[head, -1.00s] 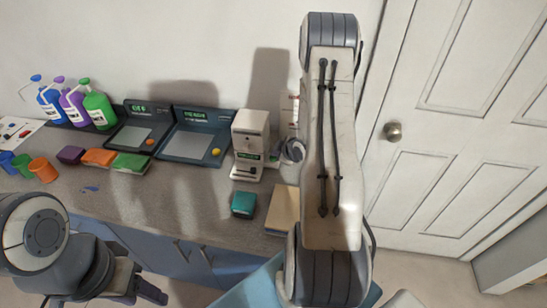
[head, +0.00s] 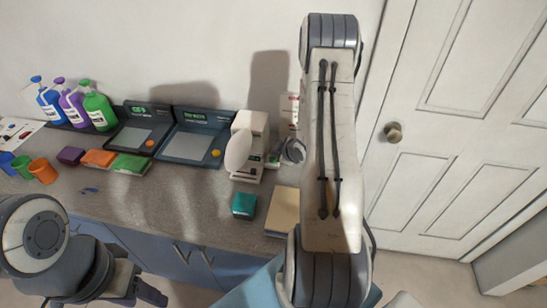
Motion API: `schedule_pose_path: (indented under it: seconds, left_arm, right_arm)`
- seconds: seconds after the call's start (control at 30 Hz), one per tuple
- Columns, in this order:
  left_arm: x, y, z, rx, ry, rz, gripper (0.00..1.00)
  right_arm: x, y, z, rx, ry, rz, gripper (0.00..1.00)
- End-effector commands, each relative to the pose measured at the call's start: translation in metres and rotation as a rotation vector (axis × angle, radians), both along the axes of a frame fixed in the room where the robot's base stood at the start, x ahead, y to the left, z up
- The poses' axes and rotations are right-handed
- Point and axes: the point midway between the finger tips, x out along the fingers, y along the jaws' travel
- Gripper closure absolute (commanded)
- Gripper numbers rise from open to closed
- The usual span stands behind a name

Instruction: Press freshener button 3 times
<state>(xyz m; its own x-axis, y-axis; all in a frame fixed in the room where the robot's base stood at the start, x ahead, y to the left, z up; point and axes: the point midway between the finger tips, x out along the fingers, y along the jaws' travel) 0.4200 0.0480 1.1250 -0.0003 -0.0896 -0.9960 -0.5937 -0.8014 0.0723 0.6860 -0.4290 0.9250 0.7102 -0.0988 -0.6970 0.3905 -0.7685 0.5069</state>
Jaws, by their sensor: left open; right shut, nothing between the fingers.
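The freshener (head: 262,124) is a cream upright dispenser near the back right of the counter. A pale oval puff (head: 238,150) hangs at its front left side and covers part of its face; I cannot make out the button. My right gripper (head: 273,161) is shut and empty, small and dark against the right side of the freshener; whether it touches is unclear. My own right arm hides much around it. My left gripper (head: 150,293) is open and empty at the lower left, in front of the counter and away from the freshener.
Two devices with displays (head: 133,128) (head: 197,135) stand left of the freshener. Several bottles (head: 98,107) and colored blocks (head: 98,158) are further left. A teal block (head: 244,205) and tan board (head: 283,211) lie in front. A white door (head: 440,120) is at right.

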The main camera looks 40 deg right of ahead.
Motion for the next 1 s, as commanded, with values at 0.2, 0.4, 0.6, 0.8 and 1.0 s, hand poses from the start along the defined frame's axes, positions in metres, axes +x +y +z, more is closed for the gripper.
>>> schedule_pose_path:
  seconds: [0.2,0.4,0.6,0.8,1.0]
  left_arm:
    - [0.000,0.000,0.008,0.000,0.000,0.000,0.47]
    - [0.000,0.000,0.007,0.000,0.000,0.000,0.47]
    - [0.000,0.000,0.012,0.000,0.000,0.000,0.47]
    - [0.000,0.000,0.027,0.000,0.000,0.000,0.47]
    - [0.000,0.000,0.042,0.000,0.000,0.000,0.47]
  right_arm:
    - [0.000,0.000,0.011,0.001,0.001,0.001,1.00]
    - [0.000,0.000,0.011,0.000,0.000,0.000,1.00]
    - [0.000,0.000,0.016,-0.001,0.000,0.001,1.00]
    - [0.000,0.000,0.036,-0.001,-0.001,0.000,1.00]
    - [0.000,0.000,0.056,0.000,0.000,0.000,1.00]
